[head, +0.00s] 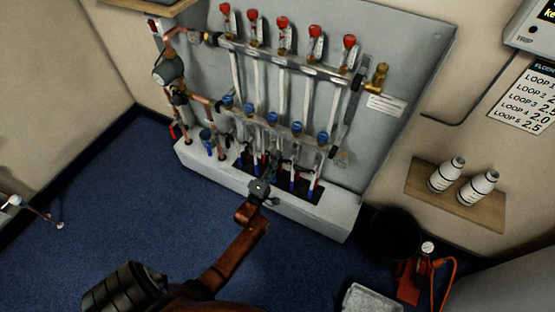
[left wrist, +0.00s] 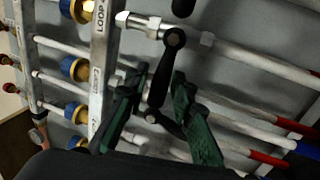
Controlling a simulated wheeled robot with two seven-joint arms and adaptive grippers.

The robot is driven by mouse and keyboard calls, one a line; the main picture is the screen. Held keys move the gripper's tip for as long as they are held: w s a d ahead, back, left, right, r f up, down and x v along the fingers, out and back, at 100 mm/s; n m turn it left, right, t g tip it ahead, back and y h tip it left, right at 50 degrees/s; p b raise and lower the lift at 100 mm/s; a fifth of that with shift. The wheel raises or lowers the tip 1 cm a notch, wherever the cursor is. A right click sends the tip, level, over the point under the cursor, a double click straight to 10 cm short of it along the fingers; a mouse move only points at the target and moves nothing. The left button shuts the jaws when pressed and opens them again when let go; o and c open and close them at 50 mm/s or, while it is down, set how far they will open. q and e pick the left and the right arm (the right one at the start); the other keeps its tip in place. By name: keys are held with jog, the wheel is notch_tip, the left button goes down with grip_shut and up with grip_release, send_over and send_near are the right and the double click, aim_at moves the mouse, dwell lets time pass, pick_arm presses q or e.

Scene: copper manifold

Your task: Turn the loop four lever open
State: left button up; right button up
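My left gripper (head: 272,168) reaches up to the lower manifold rail in the head view. In the left wrist view its two green fingers (left wrist: 158,85) stand apart, one on each side of a black lever (left wrist: 159,80). The lever hangs from a round pivot (left wrist: 174,38) on a pipe and lies crosswise to that pipe. It appears to be the loop four lever; the rail label (left wrist: 98,15) beside it is blurred. I see a gap between fingers and lever; contact cannot be made out. In the head view the gripper hides the lever area. My right gripper is not in view.
Other black levers sit close by, one on a neighbouring pipe (left wrist: 170,122). Blue-capped valves (head: 298,128) line the lower rail, red-capped ones (head: 283,24) the upper. A shelf with two white bottles (head: 445,175) and a red pump (head: 412,280) stand right.

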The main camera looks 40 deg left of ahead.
pick_arm(q)
grip_shut()
